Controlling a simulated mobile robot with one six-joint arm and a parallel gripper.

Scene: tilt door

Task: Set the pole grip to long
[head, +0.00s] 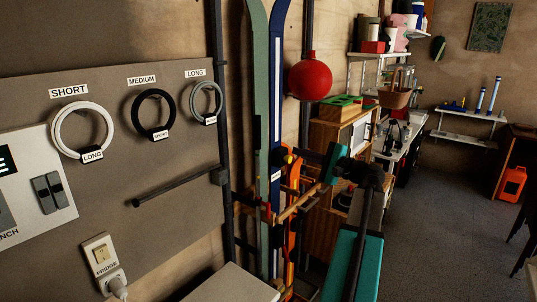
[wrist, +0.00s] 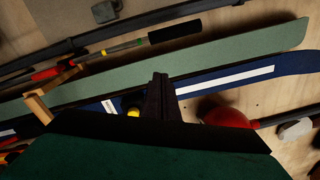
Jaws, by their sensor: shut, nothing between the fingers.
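My gripper (wrist: 160,82) is shut and empty in the wrist view, its dark fingers in front of the skis. In that view, a thin pole with a black grip (wrist: 175,32) and red part (wrist: 45,73) lies across the upper left, apart from my fingers. In the head view my teal wrist (head: 335,164) is right of the skis. On the wall board, a white ring (head: 57,132) hangs under SHORT with a LONG tag (head: 92,155). A black ring (head: 141,98) hangs under MEDIUM with a SHORT tag, and a grey-green ring (head: 197,88) under LONG.
A green ski (head: 259,80) and a blue ski (head: 277,80) stand against the wall. A red ball (head: 310,76) hangs beside them. A black bar (head: 175,187) sticks out from the board. Shelves and a wooden cabinet (head: 325,134) stand at right; the floor (head: 440,220) there is clear.

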